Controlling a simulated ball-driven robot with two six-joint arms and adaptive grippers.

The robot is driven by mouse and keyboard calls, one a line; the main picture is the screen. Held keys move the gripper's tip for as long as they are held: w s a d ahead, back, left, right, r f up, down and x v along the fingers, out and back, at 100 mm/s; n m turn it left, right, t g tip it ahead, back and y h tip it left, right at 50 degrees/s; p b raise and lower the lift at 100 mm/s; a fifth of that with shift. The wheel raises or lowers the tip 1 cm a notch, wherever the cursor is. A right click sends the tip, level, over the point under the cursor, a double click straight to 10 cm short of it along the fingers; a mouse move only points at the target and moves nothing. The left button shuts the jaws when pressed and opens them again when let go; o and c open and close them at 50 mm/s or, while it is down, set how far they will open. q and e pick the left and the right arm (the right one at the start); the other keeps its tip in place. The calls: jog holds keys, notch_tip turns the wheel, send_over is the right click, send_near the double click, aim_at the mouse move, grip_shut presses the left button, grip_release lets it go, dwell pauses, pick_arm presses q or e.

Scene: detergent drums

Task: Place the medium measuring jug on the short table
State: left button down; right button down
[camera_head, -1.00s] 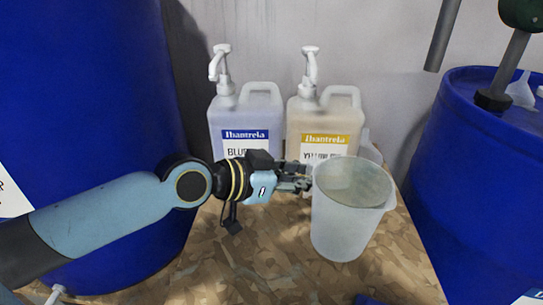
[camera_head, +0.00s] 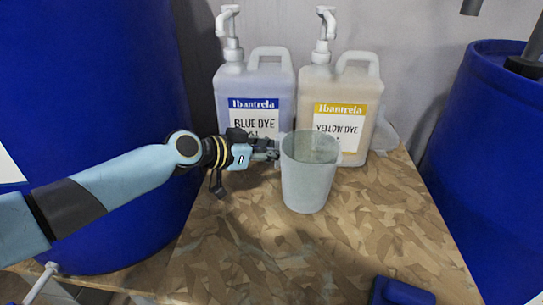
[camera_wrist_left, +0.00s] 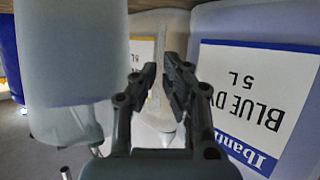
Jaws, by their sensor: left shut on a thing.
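The translucent whitish measuring jug (camera_head: 308,182) is upright over the wood-chip board table (camera_head: 345,240), in front of the dye bottles. My left gripper (camera_head: 275,151) is shut on the jug at its left side, near the rim. In the left wrist view the jug (camera_wrist_left: 70,55) fills the upper left, beside the fingers (camera_wrist_left: 163,88); the exact grip point is unclear there. I cannot tell for sure whether the jug's base touches the board. My right gripper is not in view.
A blue dye bottle (camera_head: 253,105) and a yellow dye bottle (camera_head: 338,118) stand behind the jug. Big blue drums stand left (camera_head: 100,120) and right (camera_head: 490,170). A blue object (camera_head: 403,292) is at the front right. The board's front middle is clear.

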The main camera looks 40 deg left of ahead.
pick_arm(q)
jog(key=c, duration=1.9)
grip_release()
jog(key=o, duration=0.4)
jog(key=shift+o, duration=0.2)
jog(key=shift+s+r, duration=0.1)
jog(key=shift+r, duration=0.05)
jog(key=p+v, duration=0.1)
jog(key=v, duration=1)
jog(key=shift+s+a+p, duration=0.15)
jog(key=shift+s+p, duration=0.15)
jog(key=shift+s, duration=0.05)
